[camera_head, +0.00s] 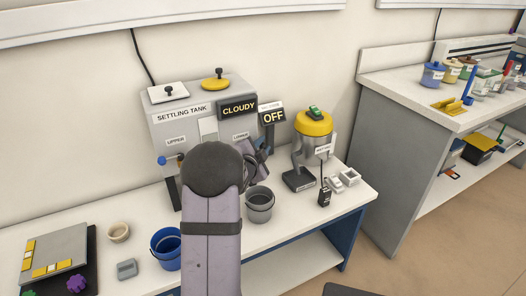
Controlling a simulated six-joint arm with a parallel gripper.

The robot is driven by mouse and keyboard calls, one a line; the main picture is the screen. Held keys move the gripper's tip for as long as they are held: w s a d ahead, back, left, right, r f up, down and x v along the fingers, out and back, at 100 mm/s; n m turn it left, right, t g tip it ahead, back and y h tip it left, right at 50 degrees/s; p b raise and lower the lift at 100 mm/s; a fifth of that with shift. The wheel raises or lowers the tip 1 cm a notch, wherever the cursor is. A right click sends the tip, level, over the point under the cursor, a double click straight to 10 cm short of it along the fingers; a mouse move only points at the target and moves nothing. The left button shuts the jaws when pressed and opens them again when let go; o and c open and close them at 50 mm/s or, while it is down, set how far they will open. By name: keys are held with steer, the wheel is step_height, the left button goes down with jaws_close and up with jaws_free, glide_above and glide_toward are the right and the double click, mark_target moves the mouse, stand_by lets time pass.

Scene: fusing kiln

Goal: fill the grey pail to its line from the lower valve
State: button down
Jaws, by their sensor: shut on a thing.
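The settling tank (165,130) stands at the back of the bench, with signs reading "CLOUDY" and "OFF". Its upper valve has a blue knob (162,160) on the left. The "LOWER" label (240,136) shows on the right, but the lower valve is mostly hidden behind my arm and gripper. My gripper (263,150) is at the lower valve and seems shut on its handle; the contact is hard to see. The grey pail (260,207) stands upright on the bench below my gripper, apart from it. Its fill line and water level cannot be made out.
A yellow-topped machine (313,135) stands right of the pail, with a black handheld device (324,196) before it. A blue bucket (166,248) stands left of my arm. A second bench (400,90) is at the right.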

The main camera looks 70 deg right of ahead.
mark_target(261, 147)
steer(key=c, duration=1.5)
jaws_free()
steer(key=shift+c, duration=0.2)
steer(key=shift+a, duration=0.15)
steer(key=shift+v, duration=3.55)
